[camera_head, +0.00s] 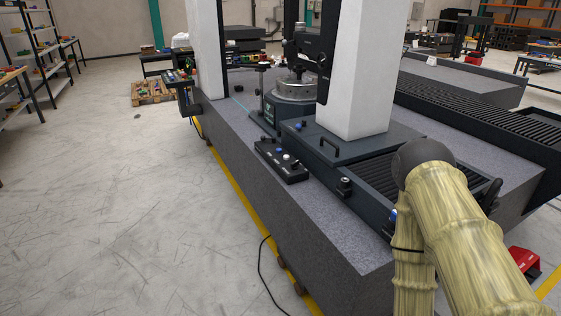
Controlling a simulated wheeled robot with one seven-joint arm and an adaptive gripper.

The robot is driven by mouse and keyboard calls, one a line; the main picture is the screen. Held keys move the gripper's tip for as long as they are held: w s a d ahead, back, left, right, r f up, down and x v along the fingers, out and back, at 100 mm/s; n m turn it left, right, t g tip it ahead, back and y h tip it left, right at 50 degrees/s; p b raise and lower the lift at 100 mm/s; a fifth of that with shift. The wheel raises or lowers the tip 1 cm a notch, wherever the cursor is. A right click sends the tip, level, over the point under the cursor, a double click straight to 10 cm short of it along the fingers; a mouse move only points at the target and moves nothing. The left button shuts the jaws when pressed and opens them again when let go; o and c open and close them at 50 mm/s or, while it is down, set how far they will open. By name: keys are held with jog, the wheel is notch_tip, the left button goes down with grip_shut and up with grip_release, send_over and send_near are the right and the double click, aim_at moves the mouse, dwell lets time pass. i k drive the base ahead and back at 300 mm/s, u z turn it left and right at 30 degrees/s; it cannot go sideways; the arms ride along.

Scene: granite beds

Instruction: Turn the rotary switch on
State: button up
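A black control box (281,160) lies on the near edge of the granite bed. It carries a row of small controls, among them a blue one and a pale one. I cannot tell for sure which of them is the rotary switch. My arm, in a yellowish sleeve, rises at the lower right, well apart from the box. My gripper does not show in this view.
The granite bed (338,232) carries white columns (362,70) and a dark round fixture (294,88). A black cable (262,268) lies on the floor by the bed. The floor (130,210) to the left is clear. A pallet (152,98) stands farther back.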

aim_at(293, 165)
jog(key=u, duration=0.35)
jog(key=i, duration=1.1)
